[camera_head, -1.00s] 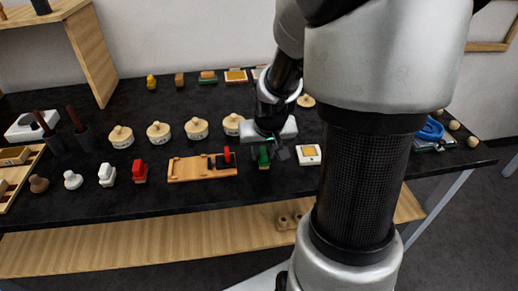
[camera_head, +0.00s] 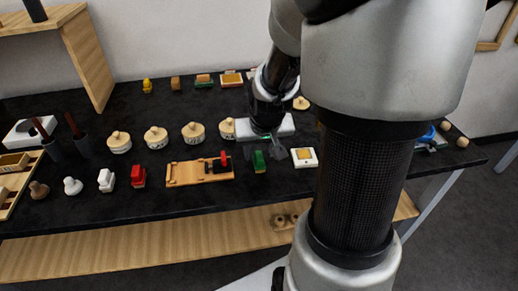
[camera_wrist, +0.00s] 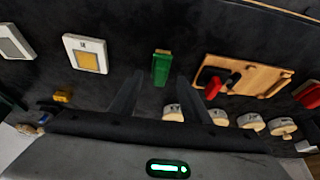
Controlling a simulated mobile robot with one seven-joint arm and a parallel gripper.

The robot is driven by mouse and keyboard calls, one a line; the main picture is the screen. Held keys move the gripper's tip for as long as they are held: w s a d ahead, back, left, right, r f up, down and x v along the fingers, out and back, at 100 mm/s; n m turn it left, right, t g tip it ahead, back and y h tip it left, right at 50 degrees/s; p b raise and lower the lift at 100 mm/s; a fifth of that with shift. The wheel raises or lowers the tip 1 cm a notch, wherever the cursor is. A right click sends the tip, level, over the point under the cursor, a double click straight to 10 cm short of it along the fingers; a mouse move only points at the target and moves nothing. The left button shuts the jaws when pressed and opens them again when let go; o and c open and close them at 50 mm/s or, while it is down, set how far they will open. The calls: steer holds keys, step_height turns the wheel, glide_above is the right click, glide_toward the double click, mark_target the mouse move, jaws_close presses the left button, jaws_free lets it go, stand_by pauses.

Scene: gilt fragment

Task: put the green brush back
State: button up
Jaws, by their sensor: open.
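The green brush (camera_head: 259,161) stands on the dark table, between the wooden board with the red-handled piece (camera_head: 200,171) and a white square tile with a yellow centre (camera_head: 304,157). My gripper (camera_head: 276,147) is open and empty, behind and above the brush in the head view. In the wrist view the green brush (camera_wrist: 161,67) lies just beyond the gap between the two open fingers (camera_wrist: 157,92), apart from them. The board (camera_wrist: 245,77) shows to its right and the tile (camera_wrist: 85,53) to its left.
A red stamp (camera_head: 138,176) and a white one (camera_head: 106,180) stand left of the board. Several round lidded wooden pots (camera_head: 194,132) line the row behind. Small blocks (camera_head: 204,80) sit at the back. My arm hides part of the table's right side.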

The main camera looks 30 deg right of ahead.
steer(key=p+v, duration=0.5)
steer(key=v, duration=0.3)
steer(key=shift+s+r, duration=0.15)
steer(key=shift+r, duration=0.15)
